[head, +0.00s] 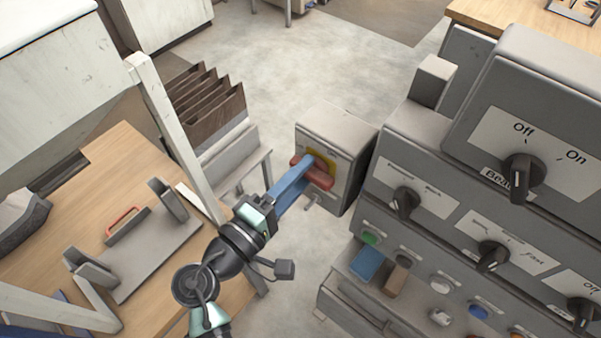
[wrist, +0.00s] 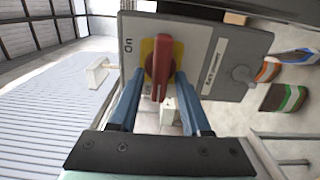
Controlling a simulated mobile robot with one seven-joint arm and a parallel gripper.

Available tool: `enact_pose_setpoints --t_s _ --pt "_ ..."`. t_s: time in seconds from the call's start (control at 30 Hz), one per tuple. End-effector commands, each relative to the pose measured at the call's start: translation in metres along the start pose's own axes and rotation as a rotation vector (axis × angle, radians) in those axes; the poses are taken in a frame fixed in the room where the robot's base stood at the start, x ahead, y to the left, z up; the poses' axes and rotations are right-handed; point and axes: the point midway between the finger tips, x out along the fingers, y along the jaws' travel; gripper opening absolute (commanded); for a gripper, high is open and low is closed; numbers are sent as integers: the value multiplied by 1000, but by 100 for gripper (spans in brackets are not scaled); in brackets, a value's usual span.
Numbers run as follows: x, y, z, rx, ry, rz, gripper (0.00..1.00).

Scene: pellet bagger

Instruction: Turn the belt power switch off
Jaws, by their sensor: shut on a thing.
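The belt power switch appears to be the red handle (head: 318,176) on a yellow plate, on the front of a grey box. In the wrist view the red handle (wrist: 160,70) stands upright in the picture, with the yellow plate (wrist: 147,48) behind it. The word "On" reads sideways to its left; other marks by the plate are too small to read. My gripper (wrist: 160,80) has its two blue fingers on either side of the handle, shut on it. In the head view my gripper (head: 308,166) reaches the handle from the lower left and partly covers it.
A grey control panel (head: 440,170) with black knobs and coloured buttons stands right of the box. A wooden table (head: 150,260) with a metal fixture is at left, beside a white post (head: 172,135). Open floor (head: 300,65) lies behind the box.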

Motion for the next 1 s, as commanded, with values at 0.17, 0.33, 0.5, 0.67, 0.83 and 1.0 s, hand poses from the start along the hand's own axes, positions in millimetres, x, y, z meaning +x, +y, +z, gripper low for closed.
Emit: enact_pose_setpoints --t_s 0.17,0.33,0.5,0.67,0.83,1.0 --pt "0 0 0 0 0 0 55" --pt "0 0 0 0 0 0 55" --pt "-2 0 0 1 1 0 55" --pt "-21 -2 -1 1 5 0 55" --pt "-59 -4 -1 2 6 -1 55" --pt "-95 -3 -1 0 4 0 55"
